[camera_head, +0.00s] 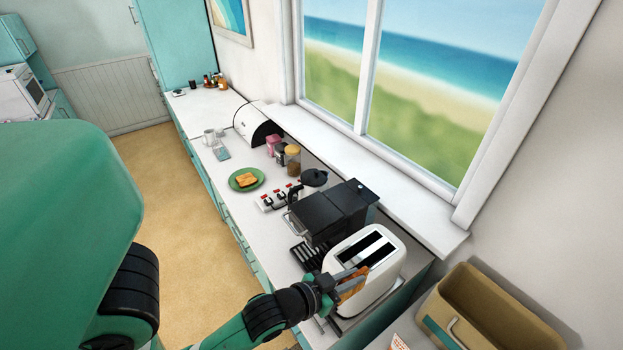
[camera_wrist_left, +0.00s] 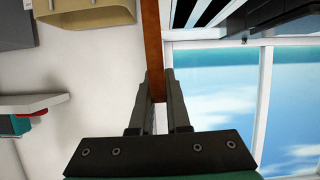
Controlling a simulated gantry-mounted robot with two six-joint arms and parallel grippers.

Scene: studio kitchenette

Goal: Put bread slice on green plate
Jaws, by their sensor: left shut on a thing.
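My left gripper (camera_head: 334,288) is shut on a bread slice (camera_head: 352,287), holding it upright beside the white toaster (camera_head: 384,294). In the left wrist view the slice (camera_wrist_left: 152,50) is a thin brown edge between the two fingers (camera_wrist_left: 156,95). The toaster's dark slots are on its top, just to the right of the slice in the head view. The green plate (camera_head: 260,183) lies on the counter farther back, with another toasted bread slice (camera_head: 246,180) on it. My right gripper is not in view.
A black coffee machine (camera_head: 335,215) stands between the toaster and the plate. A power strip (camera_head: 276,198), jars (camera_head: 292,158) and a bread box (camera_head: 257,124) are near the plate. A tan bin (camera_head: 490,315) is at the right. Open floor (camera_head: 190,215) lies left of the counter.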

